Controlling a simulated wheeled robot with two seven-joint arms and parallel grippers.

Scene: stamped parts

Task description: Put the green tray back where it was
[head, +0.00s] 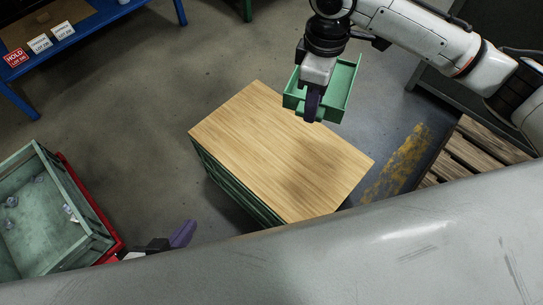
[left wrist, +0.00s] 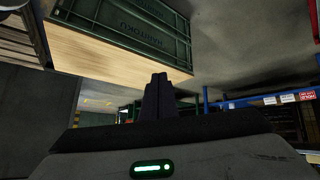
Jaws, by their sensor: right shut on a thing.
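The green tray (head: 343,92) is a shallow open box in the head view. It is held in the air near the far right edge of the wood-topped green cabinet (head: 280,145). My right gripper (head: 312,104) reaches down from above and is shut on the tray's near side. My left gripper (head: 183,234) is low at the lower left, in front of the cabinet and away from the tray. In the left wrist view its dark fingers (left wrist: 158,97) are together with nothing visible between them. The tray cannot be made out in that view.
A grey-green bin (head: 50,220) with small parts stands on a red base at left. A blue table (head: 75,45) with label cards is at the upper left. A wooden pallet (head: 475,150) is at right. The cabinet top is bare. The left wrist picture appears upside down.

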